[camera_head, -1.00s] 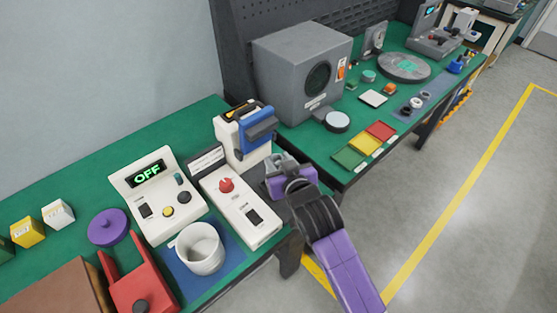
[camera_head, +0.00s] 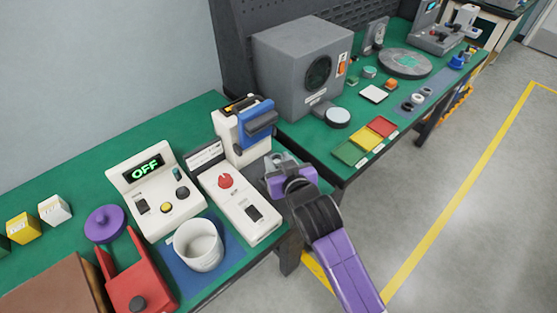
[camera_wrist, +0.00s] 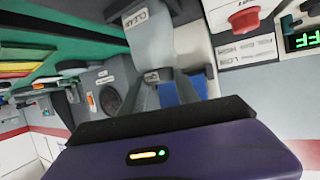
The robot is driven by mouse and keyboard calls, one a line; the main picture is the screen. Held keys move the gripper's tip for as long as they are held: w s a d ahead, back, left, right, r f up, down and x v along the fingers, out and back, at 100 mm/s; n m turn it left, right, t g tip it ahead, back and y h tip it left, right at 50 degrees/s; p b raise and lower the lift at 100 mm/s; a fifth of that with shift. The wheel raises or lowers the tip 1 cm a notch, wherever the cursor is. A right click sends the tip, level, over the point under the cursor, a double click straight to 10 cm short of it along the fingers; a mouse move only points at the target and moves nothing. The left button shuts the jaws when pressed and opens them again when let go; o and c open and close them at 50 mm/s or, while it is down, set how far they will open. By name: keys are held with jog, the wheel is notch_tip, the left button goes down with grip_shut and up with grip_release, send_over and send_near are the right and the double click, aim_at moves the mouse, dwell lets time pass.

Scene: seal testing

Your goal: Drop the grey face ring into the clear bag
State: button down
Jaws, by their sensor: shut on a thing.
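My gripper (camera_head: 281,172) is at the right end of the near bench, beside the white machine. In the head view my gripper largely covers this spot.
A white machine with a red knob (camera_head: 225,181) and a white-and-blue unit (camera_head: 258,126) stand close left of my gripper. A white cup (camera_head: 199,246) is on a blue mat. Red, yellow and green trays (camera_head: 366,141) lie on the far bench. The floor at right is clear.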

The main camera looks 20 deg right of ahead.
jog(key=shift+f, duration=0.15)
dwell(0.3)
jog(key=c, duration=0.8)
grip_release()
notch_tip(320, 180, up, 8)
jog(key=p, duration=0.7)
jog(key=shift+r, duration=0.2)
jog(key=shift+f, duration=0.1)
